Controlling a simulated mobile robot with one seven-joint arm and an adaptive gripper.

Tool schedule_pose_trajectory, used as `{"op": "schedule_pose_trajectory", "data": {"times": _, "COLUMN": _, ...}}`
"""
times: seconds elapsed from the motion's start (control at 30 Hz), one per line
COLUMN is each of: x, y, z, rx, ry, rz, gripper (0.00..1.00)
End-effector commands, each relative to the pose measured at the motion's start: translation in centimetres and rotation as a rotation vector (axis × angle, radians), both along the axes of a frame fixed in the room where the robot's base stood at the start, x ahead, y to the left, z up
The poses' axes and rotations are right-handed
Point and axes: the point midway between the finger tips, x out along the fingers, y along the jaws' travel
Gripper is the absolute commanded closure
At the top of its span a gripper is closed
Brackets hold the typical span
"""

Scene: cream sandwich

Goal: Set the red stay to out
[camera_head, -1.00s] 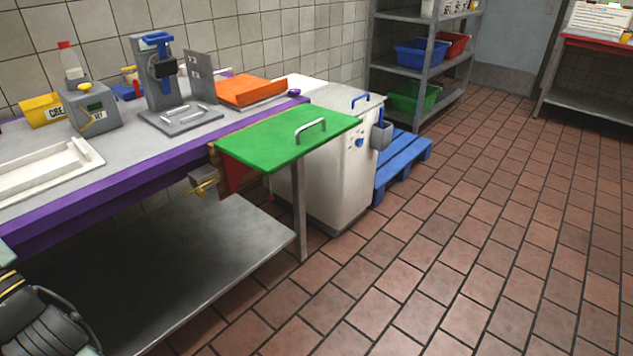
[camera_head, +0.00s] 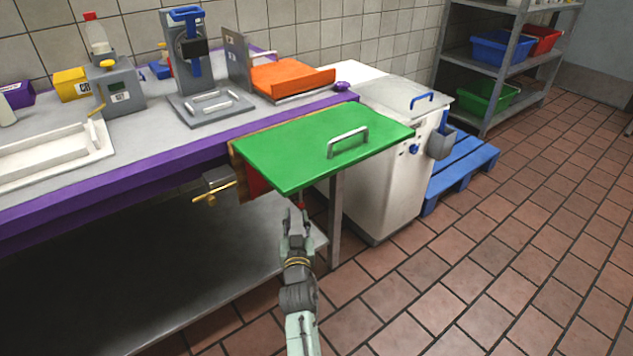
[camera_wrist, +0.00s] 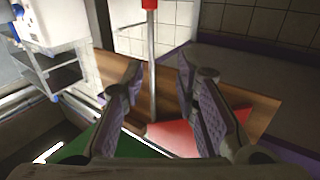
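The red stay (camera_head: 256,184) shows as a red panel under the green flap (camera_head: 290,150), mostly hidden by it. In the wrist view the red panel (camera_wrist: 190,136) lies beyond my fingers, against a wooden face. A thin metal rod with a red end (camera_wrist: 150,4) runs up from near it. In the head view a small red tip (camera_head: 302,206) shows just above my fingertips. My gripper (camera_head: 297,222) is below the flap's front edge. In the wrist view it is open (camera_wrist: 158,70), with the rod seen between its fingers; contact cannot be told.
A brass-coloured lever (camera_head: 215,192) sticks out below the purple bench edge, left of the flap. A white cabinet (camera_head: 385,185) stands right of the flap, with a table leg (camera_head: 336,220) before it. A lower metal shelf (camera_head: 200,270) lies below.

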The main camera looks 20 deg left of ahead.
Motion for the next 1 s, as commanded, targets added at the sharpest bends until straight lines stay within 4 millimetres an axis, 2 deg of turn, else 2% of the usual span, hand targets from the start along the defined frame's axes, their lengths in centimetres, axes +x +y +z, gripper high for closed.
{"op": "schedule_pose_trajectory", "data": {"times": 0.1, "x": 0.1, "y": -0.6, "z": -1.1, "rx": -0.010, "ry": 0.017, "rz": -0.010, "gripper": 0.72}}
{"op": "schedule_pose_trajectory", "data": {"times": 0.27, "x": 1.4, "y": -0.2, "z": -1.1, "rx": -0.011, "ry": 0.018, "rz": -0.012, "gripper": 0.72}}
{"op": "schedule_pose_trajectory", "data": {"times": 0.7, "x": 8.8, "y": 2.2, "z": -1.1, "rx": -0.010, "ry": 0.018, "rz": -0.012, "gripper": 0.72}}
{"op": "schedule_pose_trajectory", "data": {"times": 0.8, "x": 9.7, "y": 2.5, "z": -1.1, "rx": -0.009, "ry": 0.018, "rz": -0.012, "gripper": 0.72}}
{"op": "schedule_pose_trajectory", "data": {"times": 1.0, "x": 10.3, "y": 2.7, "z": -1.2, "rx": -0.010, "ry": 0.018, "rz": -0.012, "gripper": 0.72}}
